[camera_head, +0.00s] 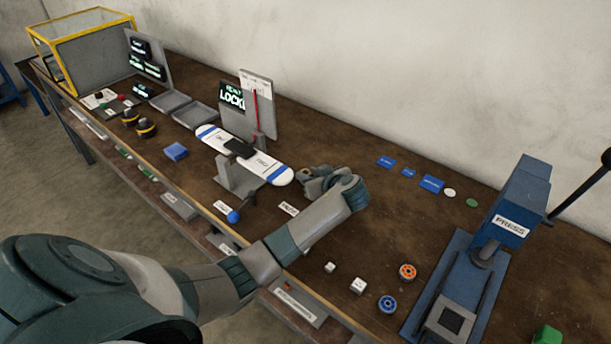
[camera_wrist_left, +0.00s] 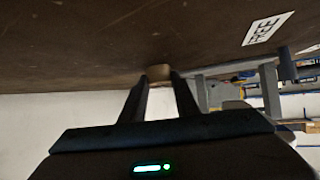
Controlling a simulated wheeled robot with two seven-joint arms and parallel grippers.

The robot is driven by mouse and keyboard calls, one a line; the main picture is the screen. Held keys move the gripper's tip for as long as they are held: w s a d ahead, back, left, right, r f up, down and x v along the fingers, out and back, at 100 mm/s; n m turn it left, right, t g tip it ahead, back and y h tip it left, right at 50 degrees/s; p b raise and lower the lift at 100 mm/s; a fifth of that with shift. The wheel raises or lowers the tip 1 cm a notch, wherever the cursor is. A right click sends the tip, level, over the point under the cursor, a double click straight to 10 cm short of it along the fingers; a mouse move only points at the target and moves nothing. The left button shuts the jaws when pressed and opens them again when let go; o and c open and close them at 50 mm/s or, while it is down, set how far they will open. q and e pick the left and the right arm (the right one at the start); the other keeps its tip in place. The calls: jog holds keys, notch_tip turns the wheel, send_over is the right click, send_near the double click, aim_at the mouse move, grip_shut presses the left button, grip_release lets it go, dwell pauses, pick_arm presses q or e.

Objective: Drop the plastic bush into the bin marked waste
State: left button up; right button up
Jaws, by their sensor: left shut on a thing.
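My left gripper (camera_head: 318,182) is low over the brown bench, just right of the white board on a grey stand; the arm partly hides it in the head view. In the left wrist view its two dark fingers (camera_wrist_left: 158,88) are shut on a small tan, rounded piece (camera_wrist_left: 158,71), which I take to be the plastic bush. The piece sits at the fingertips, close to the bench top; I cannot tell whether it touches. No bin that I can read as waste shows; labels along the bench front are too small to read. My right gripper is not in view.
The white board (camera_head: 255,161) on its grey stand is close left of the gripper. A blue press (camera_head: 513,215) stands at the right. Orange (camera_head: 407,271) and blue (camera_head: 387,304) rings and white cubes lie in front. Labelled trays (camera_head: 180,206) line the bench front. A yellow-framed case is far left.

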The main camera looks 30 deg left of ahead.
pick_arm(q)
jog(key=shift+r, duration=0.1)
